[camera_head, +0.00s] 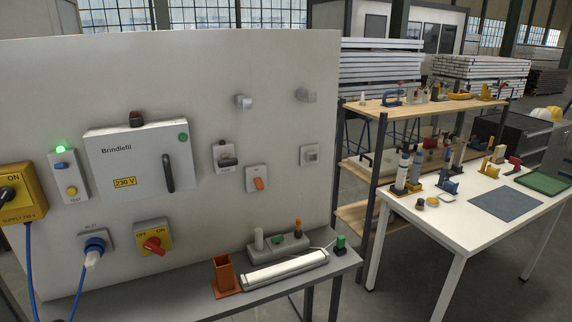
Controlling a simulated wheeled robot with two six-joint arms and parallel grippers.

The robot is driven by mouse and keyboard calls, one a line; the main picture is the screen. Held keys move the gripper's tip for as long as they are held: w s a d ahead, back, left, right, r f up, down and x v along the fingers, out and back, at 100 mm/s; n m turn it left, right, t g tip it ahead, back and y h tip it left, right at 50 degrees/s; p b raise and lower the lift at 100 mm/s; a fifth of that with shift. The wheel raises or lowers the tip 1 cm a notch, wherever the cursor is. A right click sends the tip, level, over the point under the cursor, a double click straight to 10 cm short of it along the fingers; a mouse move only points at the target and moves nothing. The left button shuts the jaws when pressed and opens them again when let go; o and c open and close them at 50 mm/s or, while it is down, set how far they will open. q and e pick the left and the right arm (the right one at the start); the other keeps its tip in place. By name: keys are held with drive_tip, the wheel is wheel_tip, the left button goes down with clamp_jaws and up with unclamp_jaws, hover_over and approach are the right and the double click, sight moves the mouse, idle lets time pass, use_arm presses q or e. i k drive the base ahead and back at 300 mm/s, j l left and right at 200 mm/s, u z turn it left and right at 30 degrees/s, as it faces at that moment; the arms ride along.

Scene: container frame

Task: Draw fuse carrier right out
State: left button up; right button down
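No part labelled as a fuse carrier shows, and I cannot tell which fitting is the right one. The grey wall panel (60,230) carries a white cabinet (140,165) marked "Brindlefil" and "230 V". Its door looks shut, with a dark upright handle (168,172), so its inside is hidden. Right of it are a grey fitting with a dark handle (227,158), a fitting with an orange part (258,182) and a small grey square fitting (310,155). Neither of my grippers is in view.
A yellow supply box (20,195), a lit green lamp (60,149), a blue plug (94,246) and a red rotary switch (153,244) are on the panel. A grey ledge (190,306) below bears an orange holder (223,274) and a white tube-like piece (285,269). A white table (440,230) stands right.

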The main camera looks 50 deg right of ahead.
sight(225, 162)
drive_tip(key=z, duration=1.45)
